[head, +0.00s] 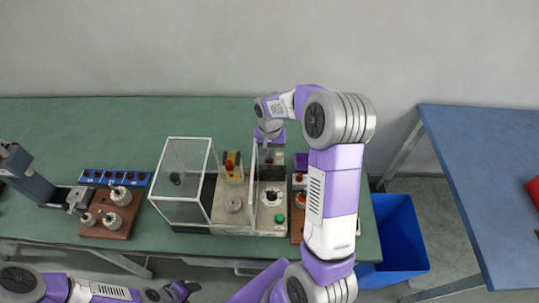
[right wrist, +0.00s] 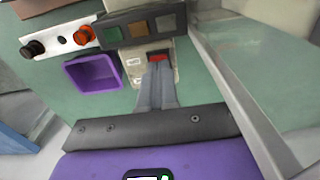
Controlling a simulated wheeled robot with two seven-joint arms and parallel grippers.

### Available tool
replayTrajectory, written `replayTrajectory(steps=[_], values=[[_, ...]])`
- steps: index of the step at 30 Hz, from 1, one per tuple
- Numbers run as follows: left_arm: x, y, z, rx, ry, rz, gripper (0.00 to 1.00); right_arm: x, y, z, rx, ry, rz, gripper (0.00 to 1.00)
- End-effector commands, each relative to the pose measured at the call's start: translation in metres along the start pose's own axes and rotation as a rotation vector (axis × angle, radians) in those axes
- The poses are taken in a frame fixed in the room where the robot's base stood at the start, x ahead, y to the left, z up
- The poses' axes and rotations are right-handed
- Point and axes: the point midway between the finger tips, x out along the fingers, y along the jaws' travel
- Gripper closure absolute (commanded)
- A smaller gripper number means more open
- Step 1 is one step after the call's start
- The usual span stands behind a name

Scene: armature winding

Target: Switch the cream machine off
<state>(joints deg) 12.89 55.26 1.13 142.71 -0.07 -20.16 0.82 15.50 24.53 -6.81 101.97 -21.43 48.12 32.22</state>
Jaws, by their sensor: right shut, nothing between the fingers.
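The cream machine (head: 228,214) stands on the green bench, with a clear guard box on its left part. Its control strip (head: 263,224) on the right carries a black knob (head: 272,197) and a green button (head: 279,219). A red switch (right wrist: 157,57) on a cream housing shows in the right wrist view. My right gripper (right wrist: 155,72) is shut and empty, its fingertips at the near edge of this switch; contact cannot be told. In the head view the right gripper (head: 268,152) is over the strip's far end. My left gripper (head: 183,291) is low at the bottom edge, its jaws unclear.
A purple bin (right wrist: 93,72) stands beside the cream housing. A dark box with coloured squares (right wrist: 142,28) lies beyond the fingers. The guard's frame (right wrist: 240,85) runs close on the right. A blue crate (head: 402,240) stands right of the bench. Brown board (head: 118,233) lies left.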

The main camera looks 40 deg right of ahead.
Motion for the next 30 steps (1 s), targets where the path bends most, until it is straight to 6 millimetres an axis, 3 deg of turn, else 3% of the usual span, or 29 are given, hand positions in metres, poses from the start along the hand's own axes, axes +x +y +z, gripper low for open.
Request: replayTrajectory(steps=[5, 30], values=[[-0.004, 0.002, 0.000, 0.000, 0.000, 0.000, 0.44, -0.005, 0.000, 0.000, 0.000, 0.001, 0.000, 1.00], [-0.051, 0.019, 0.002, 0.000, 0.000, 0.000, 0.44, -0.071, 0.000, 0.000, 0.000, 0.001, 0.000, 1.00]])
